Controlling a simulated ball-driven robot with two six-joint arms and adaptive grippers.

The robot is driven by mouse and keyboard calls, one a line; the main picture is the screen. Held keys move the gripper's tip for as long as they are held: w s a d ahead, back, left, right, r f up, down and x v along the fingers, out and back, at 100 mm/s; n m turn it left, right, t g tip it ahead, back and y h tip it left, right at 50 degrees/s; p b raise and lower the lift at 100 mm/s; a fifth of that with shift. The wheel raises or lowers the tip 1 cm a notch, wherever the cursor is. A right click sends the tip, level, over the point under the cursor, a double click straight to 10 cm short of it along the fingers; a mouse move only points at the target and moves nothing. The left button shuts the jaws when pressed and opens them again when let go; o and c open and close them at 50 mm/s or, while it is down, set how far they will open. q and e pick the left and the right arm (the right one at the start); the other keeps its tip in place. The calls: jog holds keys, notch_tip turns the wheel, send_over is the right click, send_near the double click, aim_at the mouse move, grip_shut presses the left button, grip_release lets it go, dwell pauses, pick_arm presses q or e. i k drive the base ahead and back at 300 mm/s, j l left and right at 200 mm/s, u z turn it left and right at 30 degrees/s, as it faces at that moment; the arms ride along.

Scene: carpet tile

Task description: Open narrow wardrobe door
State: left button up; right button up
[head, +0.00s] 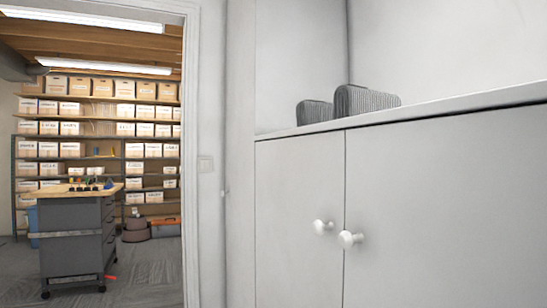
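The wardrobe is a white built-in cabinet on the right of the head view. Its narrow door (298,190) is the left one, with a round white knob (321,227) near its right edge. A wider door (450,200) stands to its right, with its own round white knob (349,239) near the seam. Both doors look shut, with a thin dark seam between them. The lower parts of both doors are cut off by the frame. Neither of my grippers is in view.
A ledge (440,107) runs above the doors, with two dark ribbed objects (366,99) on it. At left an open doorway with a white frame (205,120) leads to a storeroom with box-filled shelves (95,110) and a grey wheeled workbench (75,245). Carpet floor (145,270) shows there.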

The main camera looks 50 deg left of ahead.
aim_at(240, 193)
jog(key=u, duration=1.85)
jog(key=i+j+u, duration=0.3)
jog(key=i, duration=0.15)
jog(key=i+j+u, duration=0.15)
jog(key=i+u, duration=0.15)
jog(key=i, duration=0.15)
jog(key=i+u, duration=0.3)
jog(key=i, duration=0.15)
jog(key=i+z, duration=0.1)
jog(key=i, duration=0.35)
jog(key=i+j+z, duration=0.1)
jog(key=i, duration=0.35)
jog(key=i+j, duration=0.2)
jog(key=i, duration=0.25)
jog(key=i+j+z, duration=0.15)
jog(key=i, duration=0.35)
